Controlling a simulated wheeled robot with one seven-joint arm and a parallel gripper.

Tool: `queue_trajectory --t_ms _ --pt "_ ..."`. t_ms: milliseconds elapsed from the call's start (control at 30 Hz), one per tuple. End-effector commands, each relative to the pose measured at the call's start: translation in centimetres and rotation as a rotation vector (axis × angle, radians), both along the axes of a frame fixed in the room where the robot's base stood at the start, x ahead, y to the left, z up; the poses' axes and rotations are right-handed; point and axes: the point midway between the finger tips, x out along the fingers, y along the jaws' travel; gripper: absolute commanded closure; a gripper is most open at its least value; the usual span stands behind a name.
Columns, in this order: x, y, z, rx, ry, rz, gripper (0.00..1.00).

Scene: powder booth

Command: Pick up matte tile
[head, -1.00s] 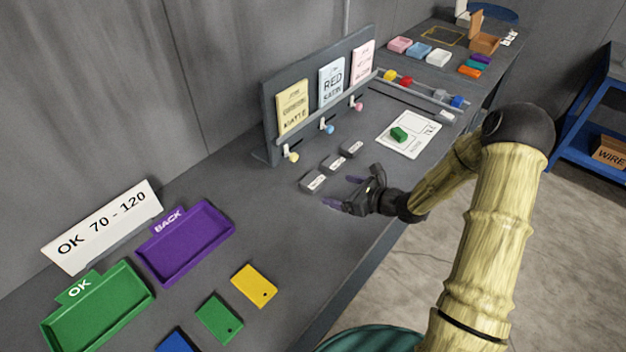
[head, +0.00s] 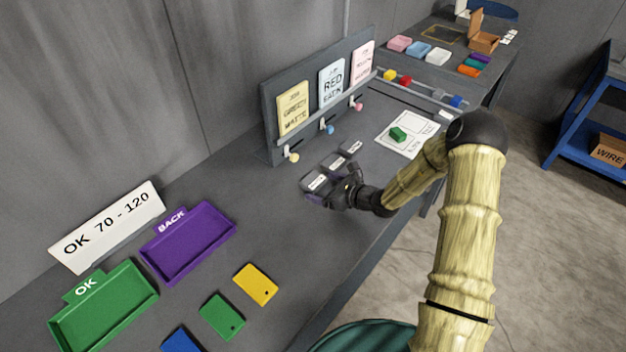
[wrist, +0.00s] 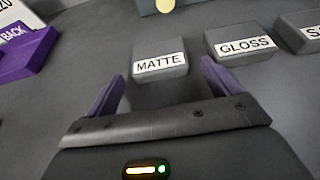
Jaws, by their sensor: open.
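The matte tile is a small grey block with a white label reading MATTE. It lies on the bench, and in the wrist view the matte tile (wrist: 160,62) sits ahead of and between my two purple fingers. In the head view the matte tile (head: 316,183) is partly covered by my gripper (head: 322,196). In the wrist view my gripper (wrist: 160,88) is open, with nothing between its fingers. The gloss tile (wrist: 243,45) lies just right of the matte tile, outside the right finger. A third tile (wrist: 305,32) is cut off at the right edge.
A card rack (head: 322,95) with hooks stands behind the tiles. A green tray (head: 105,310) and a purple tray (head: 190,245) stand at the left, with yellow, green and blue plates in front. A white sheet (head: 408,145) with a green block lies beyond the tiles.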

Motion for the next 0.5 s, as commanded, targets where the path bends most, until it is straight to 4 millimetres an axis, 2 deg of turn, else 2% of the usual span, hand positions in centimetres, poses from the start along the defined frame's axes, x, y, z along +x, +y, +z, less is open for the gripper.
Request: queue_trajectory --t_ms 467,500 --pt "0.01 -0.04 -0.01 0.0 0.0 -0.001 0.11" --pt "0.01 -0.04 -0.01 0.0 0.0 -0.001 0.15"
